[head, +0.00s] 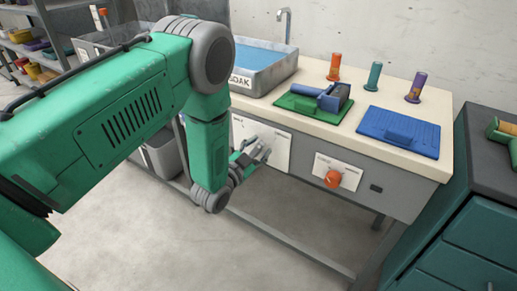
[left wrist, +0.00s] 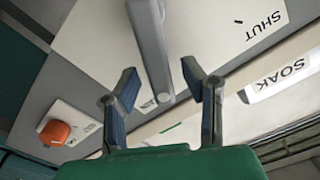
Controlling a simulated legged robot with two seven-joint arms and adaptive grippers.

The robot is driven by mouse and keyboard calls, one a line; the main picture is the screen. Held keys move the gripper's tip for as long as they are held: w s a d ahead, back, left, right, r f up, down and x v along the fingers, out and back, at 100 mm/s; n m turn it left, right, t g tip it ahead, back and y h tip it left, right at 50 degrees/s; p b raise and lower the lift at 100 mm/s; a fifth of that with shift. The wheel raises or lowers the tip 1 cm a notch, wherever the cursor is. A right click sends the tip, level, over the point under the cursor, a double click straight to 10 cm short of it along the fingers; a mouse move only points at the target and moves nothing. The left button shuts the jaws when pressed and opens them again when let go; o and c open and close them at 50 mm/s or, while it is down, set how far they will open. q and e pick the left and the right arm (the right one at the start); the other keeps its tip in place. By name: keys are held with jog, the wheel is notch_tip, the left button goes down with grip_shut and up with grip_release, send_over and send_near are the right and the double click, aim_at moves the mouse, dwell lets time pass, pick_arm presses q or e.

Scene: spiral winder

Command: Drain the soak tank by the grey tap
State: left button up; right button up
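The soak tank (head: 262,82) is a grey metal basin with blue liquid, at the back left of the bench. Its SOAK label (left wrist: 285,75) shows in the left wrist view. The grey tap (left wrist: 152,50) is a long lever in front of a white plate (left wrist: 215,35) marked SHUT. That plate also shows on the bench front in the head view (head: 281,151). My left gripper (left wrist: 160,75) is open, with one finger on each side of the lever's free end; contact cannot be told. In the head view the left gripper (head: 254,149) partly covers the plate. My right gripper is not in view.
An orange knob (head: 333,179) sits on another front plate to the right. On the bench top are a green board (head: 292,103), a blue board (head: 405,140) and several coloured handles. A teal cabinet (head: 462,235) stands at the right. A grey bin (head: 165,158) is under the bench.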

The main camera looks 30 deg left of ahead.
pick_arm(q)
jog(key=shift+s, duration=0.1)
jog(key=s+a, duration=0.1)
jog(key=s, duration=1)
jog(key=shift+s, duration=0.4)
dwell(6.4)
